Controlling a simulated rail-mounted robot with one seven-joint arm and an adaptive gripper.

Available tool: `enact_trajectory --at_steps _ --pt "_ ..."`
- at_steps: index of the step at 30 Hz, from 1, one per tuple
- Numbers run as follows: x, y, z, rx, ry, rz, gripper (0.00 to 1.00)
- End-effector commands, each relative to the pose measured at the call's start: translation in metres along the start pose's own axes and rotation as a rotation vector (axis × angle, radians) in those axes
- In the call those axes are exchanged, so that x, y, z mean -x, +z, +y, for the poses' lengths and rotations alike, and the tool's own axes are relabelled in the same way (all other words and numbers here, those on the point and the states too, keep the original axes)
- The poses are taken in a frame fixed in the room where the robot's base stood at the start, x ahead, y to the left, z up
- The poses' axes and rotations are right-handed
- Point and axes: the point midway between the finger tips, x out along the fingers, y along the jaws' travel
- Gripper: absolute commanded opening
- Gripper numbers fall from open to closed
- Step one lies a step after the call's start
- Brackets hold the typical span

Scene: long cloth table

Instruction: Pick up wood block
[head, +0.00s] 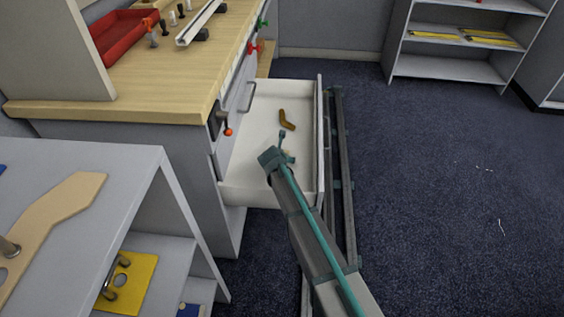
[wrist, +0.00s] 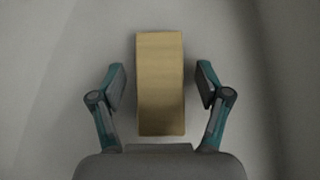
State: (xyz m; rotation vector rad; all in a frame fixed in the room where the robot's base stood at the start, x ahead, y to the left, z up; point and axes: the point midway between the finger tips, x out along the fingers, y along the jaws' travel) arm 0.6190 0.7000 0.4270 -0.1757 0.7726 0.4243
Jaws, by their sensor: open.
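The wood block (wrist: 160,105) is a pale tan rectangle in the wrist view, upright in the picture on a plain light surface. My gripper (wrist: 161,78) is open, with one finger on each side of the block and a small gap on both sides. How far the fingertips are above it I cannot tell. In the head view my gripper (head: 283,150) is over the open white drawer (head: 257,128).
A brown angled piece (head: 287,120) lies in the drawer beyond my gripper. A wooden-topped bench (head: 130,100) with a red tray (head: 122,38) is at left. A grey shelf unit (head: 100,160) stands nearer. Open floor lies right.

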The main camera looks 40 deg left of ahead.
Motion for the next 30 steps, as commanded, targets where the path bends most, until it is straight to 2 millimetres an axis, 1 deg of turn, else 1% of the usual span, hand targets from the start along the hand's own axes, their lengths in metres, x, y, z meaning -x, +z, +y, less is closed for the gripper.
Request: enact_trajectory --at_steps 3,4,14,15,25,30 --pt "0.001 0.000 0.000 0.000 0.000 0.000 0.76" --pt "0.001 0.000 0.000 0.000 0.000 0.000 0.73" --pt "0.001 0.000 0.000 0.000 0.000 0.000 0.18" --pt "0.001 0.000 0.000 0.000 0.000 0.000 0.11" --pt "0.003 0.002 0.000 0.000 0.001 -0.001 0.10" --pt "0.013 0.012 0.000 -0.001 0.001 -0.001 0.10"
